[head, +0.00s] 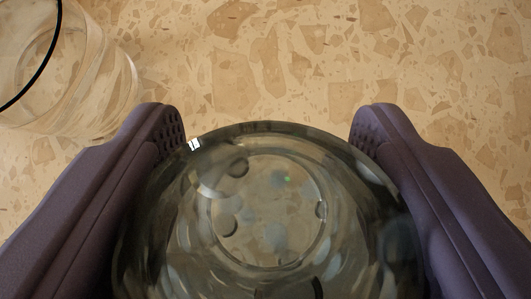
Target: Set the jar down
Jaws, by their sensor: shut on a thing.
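The jar (265,215) is round, smoky grey-green glass, seen from above in the lower middle of the head view. My gripper (266,125) has one dark purple finger on each side of it and is shut on the jar. The terrazzo-like surface shows through its clear base. The jar's near side is cut off by the bottom edge. I cannot tell whether its base touches the surface below.
A clear glass vessel (105,85) with a dark rim stands at the upper left, close to my left finger. The beige stone-patterned surface (290,60) is bare ahead and to the right.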

